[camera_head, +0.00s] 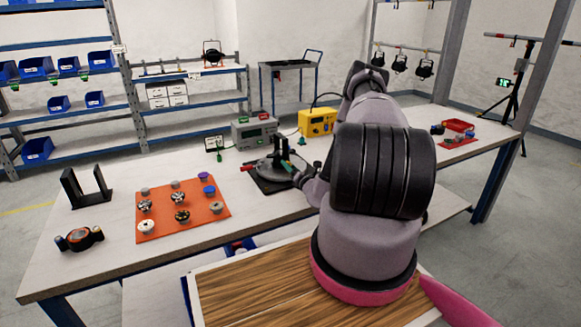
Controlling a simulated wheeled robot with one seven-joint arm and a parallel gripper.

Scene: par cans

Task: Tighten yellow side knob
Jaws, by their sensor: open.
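A dark fixture (270,172) with a round base stands on a black mat (265,187) near the middle of the table. It has an upright part with a green piece (284,149) on it. A small yellow-orange spot (287,164) shows low on its right side; it may be the yellow side knob, but it is too small to be sure. My gripper (296,170) is at the fixture's right side, close to this spot. It is open. My arm hides part of it, and I cannot tell whether a fingertip touches the knob.
An orange mat (160,218) with several knobs lies to the left. A black two-post stand (85,190) and a black-and-orange lamp part (79,238) are at the far left. A grey meter box (254,131) and a yellow box (317,122) stand behind the fixture.

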